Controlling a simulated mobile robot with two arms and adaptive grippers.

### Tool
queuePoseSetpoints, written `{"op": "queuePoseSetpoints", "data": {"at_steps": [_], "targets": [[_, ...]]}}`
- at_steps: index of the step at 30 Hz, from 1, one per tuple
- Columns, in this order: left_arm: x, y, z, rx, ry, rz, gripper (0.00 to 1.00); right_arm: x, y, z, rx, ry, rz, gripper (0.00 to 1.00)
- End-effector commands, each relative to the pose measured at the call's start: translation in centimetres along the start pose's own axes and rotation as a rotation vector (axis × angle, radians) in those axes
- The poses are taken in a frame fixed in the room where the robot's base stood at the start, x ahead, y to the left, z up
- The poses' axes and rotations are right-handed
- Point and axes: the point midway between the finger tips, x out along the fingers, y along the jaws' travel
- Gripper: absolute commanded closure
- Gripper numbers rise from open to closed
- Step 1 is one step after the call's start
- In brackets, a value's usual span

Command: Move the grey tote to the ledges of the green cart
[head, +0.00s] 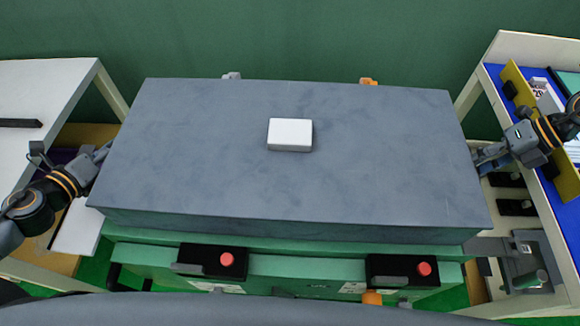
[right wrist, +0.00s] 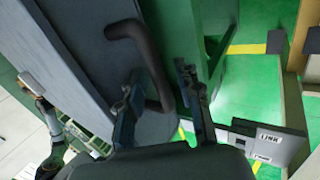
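The grey tote (head: 200,140) is a wide flat-topped box in the middle of the head view, directly above the green cart (head: 300,267). I cannot tell whether it touches the ledges, which are hidden beneath it. My left gripper (head: 98,157) is at the tote's left end; its fingertips are unclear. My right gripper (head: 480,160) is at the right end. In the right wrist view its fingers (right wrist: 160,100) are apart, with part of the tote's dark curved handle (right wrist: 150,55) between them; no grip shows.
A white block (head: 290,134) lies on the tote's top. Two black boxes with red buttons (head: 227,259) (head: 425,268) are on the cart's near side. A white table (head: 45,85) stands left; a bench with a blue surface (head: 550,215) stands close on the right.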

Motion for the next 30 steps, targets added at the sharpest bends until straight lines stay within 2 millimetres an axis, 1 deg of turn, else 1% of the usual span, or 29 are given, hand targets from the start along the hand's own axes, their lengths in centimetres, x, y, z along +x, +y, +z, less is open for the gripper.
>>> {"op": "queuePoseSetpoints", "data": {"at_steps": [5, 12, 16, 21, 30], "targets": [[0.0, -0.1, 0.0, 0.000, 0.001, -0.001, 0.63, -2.8, 0.0, 0.1, 0.000, -0.006, -0.003, 0.65], [0.0, -0.1, -0.1, 0.000, 0.002, -0.002, 0.63, -7.9, -0.1, 0.1, 0.001, -0.006, -0.003, 0.65], [0.0, -0.1, -0.1, 0.000, 0.002, -0.002, 0.63, -10.1, -0.1, 0.1, 0.001, -0.006, -0.002, 0.65], [0.0, -0.1, -0.1, 0.000, 0.002, -0.002, 0.63, -11.6, -0.1, 0.0, 0.002, -0.003, -0.003, 0.65], [0.0, -0.1, -0.1, 0.000, 0.002, -0.002, 0.63, -11.8, -0.1, 0.0, 0.001, -0.002, -0.003, 0.65]]}}
